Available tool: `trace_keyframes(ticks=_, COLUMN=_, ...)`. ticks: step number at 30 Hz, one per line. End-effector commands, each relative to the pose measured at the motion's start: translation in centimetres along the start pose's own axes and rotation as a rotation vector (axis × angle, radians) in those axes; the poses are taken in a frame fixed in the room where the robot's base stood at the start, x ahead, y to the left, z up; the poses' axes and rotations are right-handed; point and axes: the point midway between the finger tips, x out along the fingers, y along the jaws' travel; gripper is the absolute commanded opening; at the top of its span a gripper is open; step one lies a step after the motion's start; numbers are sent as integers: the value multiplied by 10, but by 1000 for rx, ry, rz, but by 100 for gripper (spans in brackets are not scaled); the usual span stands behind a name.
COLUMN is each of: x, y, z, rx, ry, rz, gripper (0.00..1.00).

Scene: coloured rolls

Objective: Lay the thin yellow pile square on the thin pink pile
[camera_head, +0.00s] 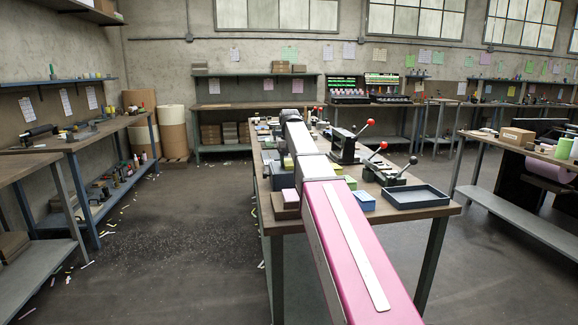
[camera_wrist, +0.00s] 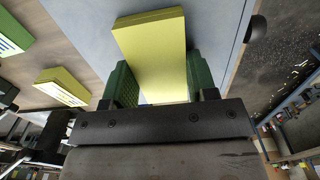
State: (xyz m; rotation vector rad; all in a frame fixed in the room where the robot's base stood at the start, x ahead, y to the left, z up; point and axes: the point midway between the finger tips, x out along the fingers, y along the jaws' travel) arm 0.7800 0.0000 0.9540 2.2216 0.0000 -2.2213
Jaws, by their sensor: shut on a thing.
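The thin yellow pile (camera_wrist: 146,48) is between the green-padded fingers of my gripper (camera_wrist: 160,82) in the wrist view. My gripper is shut on it, and the pile sticks out past the fingertips over a blue-grey surface. Whether it touches that surface I cannot tell. In the head view my own arm hides the gripper and the held pile.
Another yellow pile (camera_wrist: 62,84) and a green pile with a white striped side (camera_wrist: 12,40) lie left in the wrist view. In the head view the bench holds a blue pile (camera_head: 364,201), an empty-looking blue-grey tray (camera_head: 416,205) and lever presses (camera_head: 345,148) with red knobs.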

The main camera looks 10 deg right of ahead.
Motion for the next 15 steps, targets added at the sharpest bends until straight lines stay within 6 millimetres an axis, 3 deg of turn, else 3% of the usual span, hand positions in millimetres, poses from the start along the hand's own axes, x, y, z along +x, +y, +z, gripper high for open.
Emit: trace_keyframes(ticks=15, x=-32, y=0, z=-1, rx=0, ry=1, rz=0, gripper=33)
